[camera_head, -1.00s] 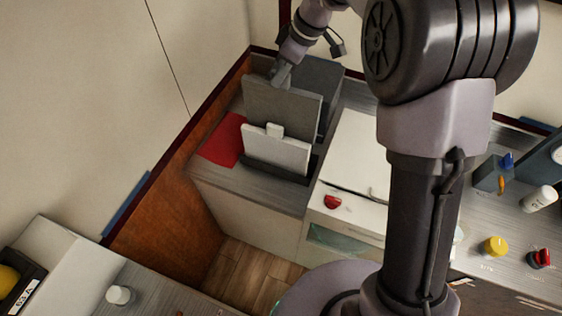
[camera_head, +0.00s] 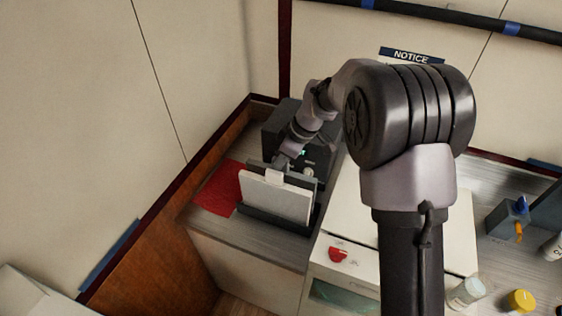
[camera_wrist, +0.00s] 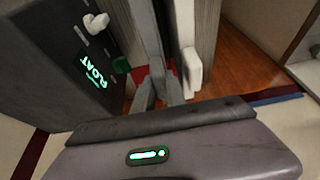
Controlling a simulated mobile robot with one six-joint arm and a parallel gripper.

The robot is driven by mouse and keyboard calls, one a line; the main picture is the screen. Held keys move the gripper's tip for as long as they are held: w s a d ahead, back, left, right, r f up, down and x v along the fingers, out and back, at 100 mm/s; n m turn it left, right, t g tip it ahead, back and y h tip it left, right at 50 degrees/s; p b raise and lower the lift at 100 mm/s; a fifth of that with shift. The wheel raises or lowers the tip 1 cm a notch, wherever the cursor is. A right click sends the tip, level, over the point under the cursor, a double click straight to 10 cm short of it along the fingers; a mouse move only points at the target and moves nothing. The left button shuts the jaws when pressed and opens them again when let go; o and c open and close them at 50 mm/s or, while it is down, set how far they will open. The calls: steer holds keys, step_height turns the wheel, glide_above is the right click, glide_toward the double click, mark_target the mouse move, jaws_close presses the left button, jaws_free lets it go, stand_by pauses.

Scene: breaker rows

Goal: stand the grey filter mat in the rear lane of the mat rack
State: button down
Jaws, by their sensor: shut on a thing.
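My gripper (camera_head: 283,160) is shut on the grey filter mat (camera_head: 303,181), at its top edge. The mat is upright, directly behind a white mat (camera_head: 275,200), which hides most of it. The white mat stands in the front of the dark mat rack (camera_head: 272,222). The grey mat's lower edge is hidden, so I cannot tell whether it touches the rack floor. In the wrist view my fingers (camera_wrist: 158,92) close on the thin grey mat (camera_wrist: 146,35), with the white mat (camera_wrist: 185,35) and its tab close on the right.
A dark box (camera_head: 285,130) with a lit display stands close behind the rack; it also shows in the wrist view (camera_wrist: 75,60). A red sheet (camera_head: 220,188) lies left of the rack. A white cabinet with a red knob (camera_head: 337,254) is at the right.

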steer(key=shift+f, duration=0.2)
steer(key=c, duration=1.4)
jaws_free()
steer(key=shift+r, duration=0.1)
steer(key=shift+o, duration=0.2)
steer(key=shift+r, duration=0.1)
